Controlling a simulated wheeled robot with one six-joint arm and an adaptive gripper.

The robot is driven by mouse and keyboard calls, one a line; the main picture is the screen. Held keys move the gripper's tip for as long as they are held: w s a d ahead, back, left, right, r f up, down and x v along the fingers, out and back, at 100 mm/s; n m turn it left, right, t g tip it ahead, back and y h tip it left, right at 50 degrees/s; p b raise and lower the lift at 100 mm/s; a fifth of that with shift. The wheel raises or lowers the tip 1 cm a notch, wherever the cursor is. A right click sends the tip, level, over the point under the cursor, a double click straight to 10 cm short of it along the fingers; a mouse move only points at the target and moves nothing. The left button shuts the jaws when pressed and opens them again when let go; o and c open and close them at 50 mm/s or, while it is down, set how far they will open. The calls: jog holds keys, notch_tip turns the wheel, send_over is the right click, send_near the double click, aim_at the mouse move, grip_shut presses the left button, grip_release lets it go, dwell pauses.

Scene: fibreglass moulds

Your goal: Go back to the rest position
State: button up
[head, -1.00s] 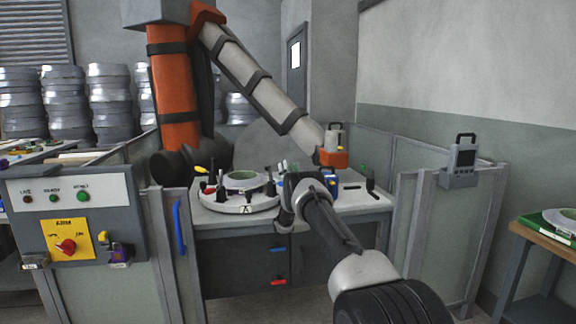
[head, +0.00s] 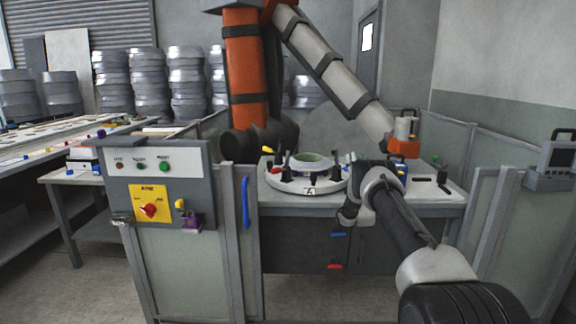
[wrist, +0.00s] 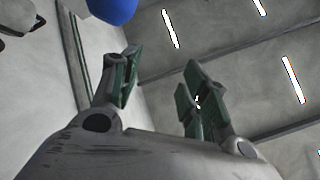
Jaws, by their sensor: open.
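My gripper (wrist: 162,68) is open and empty in the wrist view. Its two green-padded fingers stand apart with the ceiling and wall behind them. In the head view my arm reaches up from the lower right, and its wrist (head: 378,182) is bent in front of the workbench (head: 420,207). My fingertips cannot be made out there.
A round fixture (head: 290,185) with dark posts and a green-rimmed ring stands on the bench. A large orange-and-grey robot arm (head: 247,70) hangs over it. Fence panels and a control panel (head: 155,180) flank the bench. A blue object (wrist: 112,10) is near my gripper.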

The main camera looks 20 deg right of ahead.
jog(key=w+a+r+n+g+y, duration=0.1)
jog(key=w+a+r+g, duration=0.15)
jog(key=r, duration=0.65)
jog(key=w+a+r+n+g+y, duration=0.1)
jog(key=w+a+r+g, duration=0.15)
jog(key=r, duration=0.55)
jog(key=s+a+r+n+g+y, duration=0.1)
jog(key=s+a+r+g, duration=0.2)
jog(key=s+a+r, duration=0.15)
jog(key=s+a+r+n+g, duration=0.1)
jog(key=s+a+r+g, duration=0.2)
jog(key=s, duration=0.3)
jog(key=s+a+f+n+g, duration=0.1)
jog(key=s+a+f+g, duration=0.2)
jog(key=s, duration=1.4)
jog(key=s+a+f+n+g+y, duration=0.1)
jog(key=s+a+f+g, duration=0.3)
jog(key=s, duration=1.4)
jog(key=s+a+f+n+g+y, duration=0.1)
jog(key=s+f+g, duration=0.4)
jog(key=s, duration=1.3)
jog(key=shift+a+f+n+g, duration=0.3)
jog(key=shift+a+f+n, duration=0.45)
jog(key=shift+a, duration=0.45)
